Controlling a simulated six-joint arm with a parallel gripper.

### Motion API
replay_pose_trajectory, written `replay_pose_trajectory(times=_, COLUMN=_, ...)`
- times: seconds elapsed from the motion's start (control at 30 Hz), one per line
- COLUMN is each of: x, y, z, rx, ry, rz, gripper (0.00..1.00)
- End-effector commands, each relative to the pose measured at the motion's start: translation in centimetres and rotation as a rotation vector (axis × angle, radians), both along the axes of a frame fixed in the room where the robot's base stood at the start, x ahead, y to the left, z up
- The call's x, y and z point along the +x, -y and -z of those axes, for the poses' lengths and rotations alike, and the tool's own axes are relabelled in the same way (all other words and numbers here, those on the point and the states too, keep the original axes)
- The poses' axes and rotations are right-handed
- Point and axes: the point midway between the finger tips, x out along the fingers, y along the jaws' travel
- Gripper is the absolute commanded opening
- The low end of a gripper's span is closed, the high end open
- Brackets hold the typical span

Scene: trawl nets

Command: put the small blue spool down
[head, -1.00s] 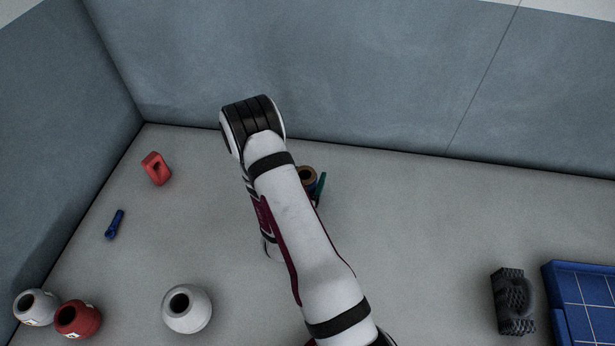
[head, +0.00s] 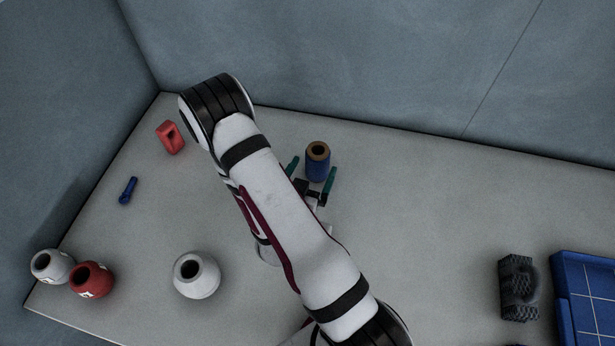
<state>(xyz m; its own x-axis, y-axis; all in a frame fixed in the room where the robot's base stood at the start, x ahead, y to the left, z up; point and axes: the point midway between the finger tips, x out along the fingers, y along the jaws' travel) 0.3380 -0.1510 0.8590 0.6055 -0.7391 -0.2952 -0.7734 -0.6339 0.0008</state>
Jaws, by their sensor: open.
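The small blue spool (head: 317,167) stands upright on the grey table near the back wall, with a tan top and a dark hole in it. My gripper (head: 312,173) is open, with one green-tipped finger on each side of the spool's lower part. The fingers appear apart from the spool, and the spool's base is partly near the gripper's body. My arm hides the table to the left of the gripper.
A red block (head: 170,138) and a small blue tool (head: 128,190) lie at the left. A white pot (head: 196,275), a red pot (head: 92,280) and another white pot (head: 52,266) stand at front left. A dark net bundle (head: 518,288) and blue tray (head: 557,262) are at right. The table's middle right (head: 430,210) is clear.

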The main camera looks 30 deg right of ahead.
Motion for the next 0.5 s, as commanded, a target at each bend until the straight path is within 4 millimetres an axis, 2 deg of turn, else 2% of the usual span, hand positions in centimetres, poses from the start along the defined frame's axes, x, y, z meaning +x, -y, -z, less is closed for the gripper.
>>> replay_pose_trajectory(times=0.13, x=-1.5, y=-2.1, z=-0.8, rx=0.0, ry=0.0, rz=-0.004, gripper=1.0)
replay_pose_trajectory(times=0.37, x=-2.5, y=-3.4, z=-1.3, rx=0.021, ry=0.005, rz=0.008, gripper=1.0)
replay_pose_trajectory(times=0.47, x=-2.0, y=-4.0, z=-1.1, rx=0.159, ry=0.019, rz=0.049, gripper=1.0)
replay_pose_trajectory(times=0.5, x=-1.5, y=-4.6, z=-0.9, rx=0.255, ry=0.019, rz=0.065, gripper=1.0)
